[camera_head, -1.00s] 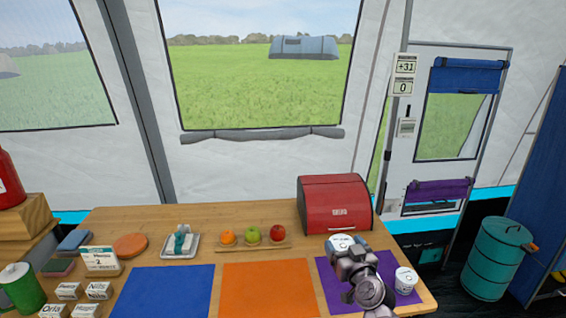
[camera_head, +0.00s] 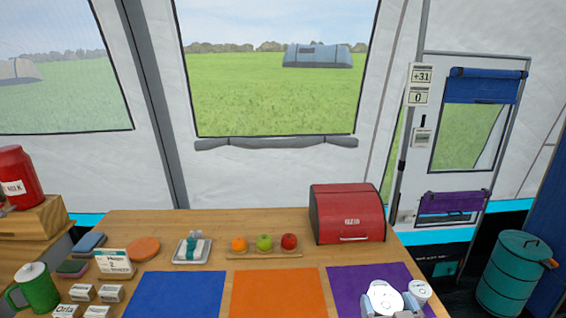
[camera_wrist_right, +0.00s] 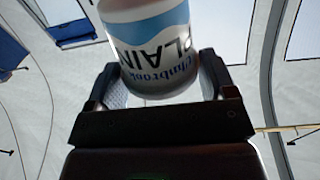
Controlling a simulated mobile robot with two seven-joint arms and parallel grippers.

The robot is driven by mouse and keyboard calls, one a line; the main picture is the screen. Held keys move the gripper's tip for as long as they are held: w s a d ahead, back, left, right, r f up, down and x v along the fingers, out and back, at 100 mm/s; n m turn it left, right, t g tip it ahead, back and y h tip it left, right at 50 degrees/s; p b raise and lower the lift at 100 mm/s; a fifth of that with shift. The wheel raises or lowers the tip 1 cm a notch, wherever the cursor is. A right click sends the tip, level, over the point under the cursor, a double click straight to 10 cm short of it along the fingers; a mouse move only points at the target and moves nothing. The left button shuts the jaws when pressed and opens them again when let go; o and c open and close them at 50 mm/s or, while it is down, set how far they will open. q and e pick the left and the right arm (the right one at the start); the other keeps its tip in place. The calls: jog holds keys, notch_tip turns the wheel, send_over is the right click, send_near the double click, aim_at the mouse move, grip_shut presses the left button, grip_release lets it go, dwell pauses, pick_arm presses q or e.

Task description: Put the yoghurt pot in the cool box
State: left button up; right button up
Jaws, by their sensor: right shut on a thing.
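The yoghurt pot (camera_head: 383,299) is white with a round pale lid, at the bottom right of the head view. My right gripper (camera_head: 392,306) is shut on it, cut off by the lower edge. In the right wrist view the pot (camera_wrist_right: 155,45) sits upside down in the picture between the two fingers of my right gripper (camera_wrist_right: 160,85). Its label reads "PLAIN" over a blue band. Its top end is out of that picture. My left gripper is not in view. I cannot make out a cool box for certain.
A second white pot (camera_head: 421,291) stands beside the held one by the purple mat (camera_head: 345,285). A red bread bin (camera_head: 347,213) stands at the table's back right. Fruit (camera_head: 264,243) lies on a board. The blue mat (camera_head: 180,292) and orange mat (camera_head: 277,292) are bare. A teal lidded drum (camera_head: 515,272) stands right.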

jog(key=shift+w, duration=0.15)
jog(key=w+f+n+y, duration=0.1)
jog(key=w+f, duration=0.1)
jog(key=w, duration=0.8)
jog(key=w+f+y, duration=0.1)
jog(key=w+f, duration=0.1)
jog(key=w, duration=0.8)
jog(key=shift+a+f+n+y, duration=0.2)
jog(key=shift+f+n+y, duration=0.1)
jog(key=shift+n+y, duration=0.1)
